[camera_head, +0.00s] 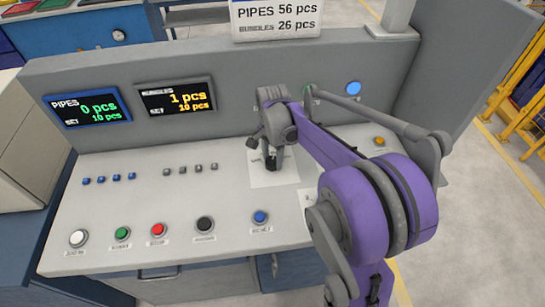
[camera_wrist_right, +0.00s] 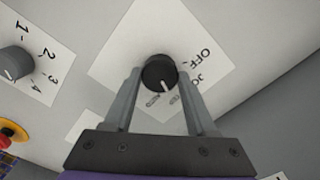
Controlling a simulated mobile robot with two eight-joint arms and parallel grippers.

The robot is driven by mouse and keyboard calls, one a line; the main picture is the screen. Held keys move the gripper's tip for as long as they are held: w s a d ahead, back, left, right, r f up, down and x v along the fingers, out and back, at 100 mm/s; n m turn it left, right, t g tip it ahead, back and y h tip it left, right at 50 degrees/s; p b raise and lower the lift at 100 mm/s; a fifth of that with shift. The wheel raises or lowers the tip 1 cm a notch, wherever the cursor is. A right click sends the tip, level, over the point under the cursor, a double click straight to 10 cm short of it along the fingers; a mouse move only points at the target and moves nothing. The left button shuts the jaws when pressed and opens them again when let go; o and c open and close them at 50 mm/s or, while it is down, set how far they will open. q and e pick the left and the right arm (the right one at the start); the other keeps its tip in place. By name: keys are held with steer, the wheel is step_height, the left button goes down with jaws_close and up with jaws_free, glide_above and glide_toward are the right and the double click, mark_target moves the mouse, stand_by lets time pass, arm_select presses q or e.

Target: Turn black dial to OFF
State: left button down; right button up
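The black dial (camera_wrist_right: 160,73) shows in the right wrist view on a white label plate (camera_wrist_right: 118,45). The plate reads OFF at the upper right, JOG below it, and smaller words near the bottom, one of them apparently AUTO. The dial's white pointer mark faces down in the picture, toward the small words and away from OFF. My right gripper (camera_wrist_right: 159,80) is open, with one finger on each side of the dial and a small gap visible on both sides. In the head view my right gripper (camera_head: 270,150) is over the label plate and mostly hides the dial. My left gripper is not in view.
Another dial (camera_wrist_right: 14,63) marked 1 to 4 and a red and yellow button (camera_wrist_right: 8,133) are left in the wrist view. The sloped console (camera_head: 150,200) carries several coloured buttons at its front. Two displays (camera_head: 86,107) (camera_head: 175,97) stand on the raised back panel.

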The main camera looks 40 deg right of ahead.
steer(key=c, duration=0.6)
steer(key=shift+n, duration=0.4)
steer(key=n, duration=0.2)
steer(key=shift+n+b, duration=0.35)
steer(key=shift+n, duration=0.05)
steer(key=n, duration=0.4)
steer(key=shift+n+b, duration=0.3)
steer(key=n, duration=0.4)
steer(key=shift+n+b, duration=0.3)
steer(key=shift+n, duration=1.5)
